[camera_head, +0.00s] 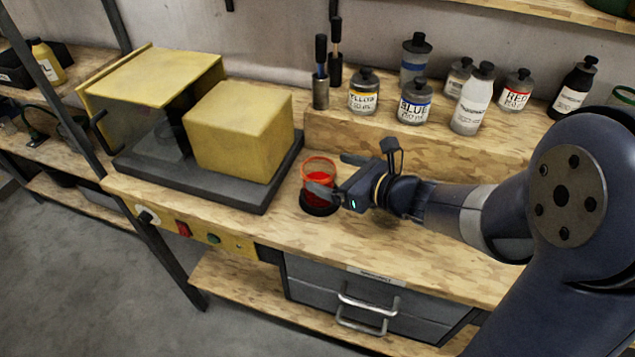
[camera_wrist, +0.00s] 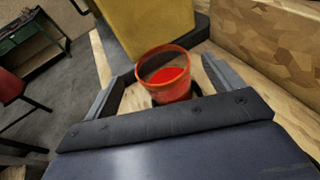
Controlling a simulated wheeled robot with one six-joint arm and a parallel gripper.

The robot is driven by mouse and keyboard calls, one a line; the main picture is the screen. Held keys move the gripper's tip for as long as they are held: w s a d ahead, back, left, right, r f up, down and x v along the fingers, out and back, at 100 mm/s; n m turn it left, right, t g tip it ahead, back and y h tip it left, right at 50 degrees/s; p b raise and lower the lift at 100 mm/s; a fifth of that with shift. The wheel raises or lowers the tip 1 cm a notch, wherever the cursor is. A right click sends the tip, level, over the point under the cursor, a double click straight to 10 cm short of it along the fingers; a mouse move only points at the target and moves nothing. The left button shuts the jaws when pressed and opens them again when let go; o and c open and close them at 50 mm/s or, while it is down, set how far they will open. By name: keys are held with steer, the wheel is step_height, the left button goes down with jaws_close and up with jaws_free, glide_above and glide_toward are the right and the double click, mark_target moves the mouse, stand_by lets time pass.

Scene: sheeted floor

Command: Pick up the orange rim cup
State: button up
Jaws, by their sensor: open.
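The orange rim cup (camera_head: 319,170) is clear, holds red contents and stands upright on a small dark round base (camera_head: 306,205) on the wooden bench. My gripper (camera_head: 336,175) reaches in from the right at cup height, with its fingers apart. In the wrist view the cup (camera_wrist: 165,76) is ahead, between the open fingers of my gripper (camera_wrist: 160,84). A gap shows on the left side; I cannot tell whether the right finger touches it. The cup's lower part is partly hidden.
A yellow box machine (camera_head: 240,132) on a dark base plate stands just left of the cup. A raised wooden shelf behind holds labelled paint bottles, such as a blue one (camera_head: 415,104). The bench's front edge with switches (camera_head: 183,229) is near; bench to the right lies under my arm.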

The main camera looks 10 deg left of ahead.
mark_target(308, 166)
steer(key=shift+f+p+x, duration=0.1)
steer(key=shift+p+x, duration=0.15)
steer(key=shift+x, duration=1.5)
steer(key=shift+f+p+x, duration=0.15)
steer(key=shift+p+x, duration=0.05)
steer(key=shift+x, duration=1.5)
steer(key=shift+d, duration=0.1)
